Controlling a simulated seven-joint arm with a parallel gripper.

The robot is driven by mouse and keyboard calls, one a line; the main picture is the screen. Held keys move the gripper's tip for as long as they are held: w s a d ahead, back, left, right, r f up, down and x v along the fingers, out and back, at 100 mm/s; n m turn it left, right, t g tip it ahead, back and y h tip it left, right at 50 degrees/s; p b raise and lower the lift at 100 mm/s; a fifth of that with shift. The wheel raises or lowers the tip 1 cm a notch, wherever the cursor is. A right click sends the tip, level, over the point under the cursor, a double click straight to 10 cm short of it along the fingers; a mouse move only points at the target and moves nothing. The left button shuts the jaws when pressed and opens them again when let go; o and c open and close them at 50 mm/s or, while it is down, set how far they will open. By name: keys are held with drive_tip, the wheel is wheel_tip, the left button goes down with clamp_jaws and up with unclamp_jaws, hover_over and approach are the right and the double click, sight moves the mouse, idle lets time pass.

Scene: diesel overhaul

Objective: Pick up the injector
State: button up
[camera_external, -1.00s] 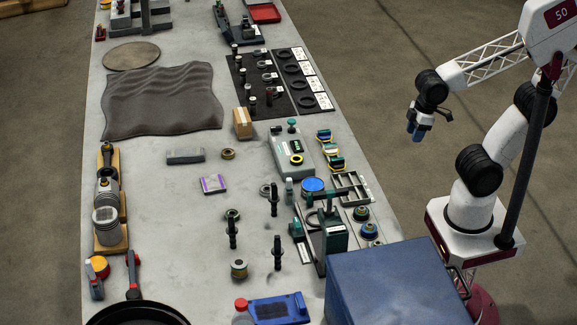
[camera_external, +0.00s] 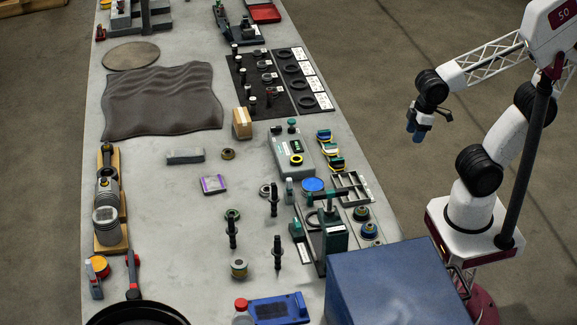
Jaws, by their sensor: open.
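Three dark, slim upright parts that look like injectors stand on the grey bench in the external view: one at the back (camera_external: 274,200), one at the left (camera_external: 232,234) and one at the front (camera_external: 277,252). I cannot tell for sure which one is the injector. My gripper (camera_external: 416,133) hangs in the air beyond the bench's right edge, well to the right of these parts, and points down. It is open and empty, touching nothing. Its fingers are small in this view.
A green press (camera_external: 335,238) and a large blue box (camera_external: 397,285) stand between my base and the upright parts. A grey tray (camera_external: 352,188), a green-grey device (camera_external: 290,155) and a black mat (camera_external: 262,82) lie farther back.

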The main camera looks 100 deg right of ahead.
idle(0.3)
drive_tip(key=n+g, duration=0.3)
drive_tip(key=n, duration=1.5)
hover_over(273, 184)
drive_tip(key=s, duration=0.1)
wheel_tip(273, 184, down, 6)
drive_tip(key=shift+f, duration=0.15)
drive_tip(key=shift+w+f+n, duration=0.35)
drive_tip(key=shift+w+n, duration=0.05)
drive_tip(key=shift+w, duration=0.1)
drive_tip(key=shift+f, duration=0.1)
drive_tip(key=shift+f, duration=1.2)
